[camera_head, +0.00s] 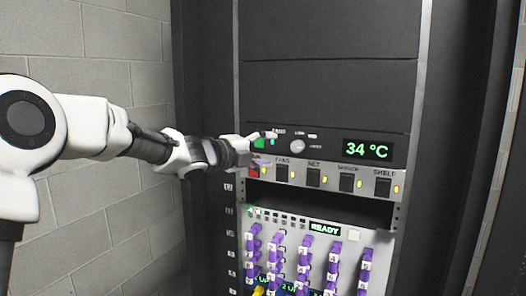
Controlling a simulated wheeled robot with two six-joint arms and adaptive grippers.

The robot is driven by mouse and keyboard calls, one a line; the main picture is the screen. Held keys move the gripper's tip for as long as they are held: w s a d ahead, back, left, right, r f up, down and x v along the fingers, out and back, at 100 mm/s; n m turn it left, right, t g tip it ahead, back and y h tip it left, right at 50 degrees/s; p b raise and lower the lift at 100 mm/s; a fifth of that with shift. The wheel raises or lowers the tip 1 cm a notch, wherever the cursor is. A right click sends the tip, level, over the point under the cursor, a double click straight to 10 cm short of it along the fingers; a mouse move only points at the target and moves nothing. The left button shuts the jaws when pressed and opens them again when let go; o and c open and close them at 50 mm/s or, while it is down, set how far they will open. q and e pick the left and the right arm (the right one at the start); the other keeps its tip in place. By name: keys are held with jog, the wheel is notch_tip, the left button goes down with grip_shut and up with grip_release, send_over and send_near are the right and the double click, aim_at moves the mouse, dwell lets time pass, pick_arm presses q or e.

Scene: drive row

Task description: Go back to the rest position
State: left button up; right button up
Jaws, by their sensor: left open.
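My left arm reaches in from the left, and its gripper (262,150) is open in front of the left end of the rack's control panel (322,146). The fingers are close to a green light or switch and a red switch (254,172), partly covering them. I cannot tell whether they touch the panel. I see nothing held in the gripper. My right gripper is not in view.
A dark rack carries a display (367,149) reading 34 °C and a row of black switches (314,178) with yellow lights. Below, a drive unit with several purple handles (304,254) shows READY. A grey block wall (110,60) stands at the left.

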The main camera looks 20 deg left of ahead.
pick_arm(q)
jog(key=shift+s+a, duration=0.2)
jog(key=shift+s, duration=0.3)
jog(key=shift+w+f, duration=0.1)
jog(key=shift+w, duration=0.05)
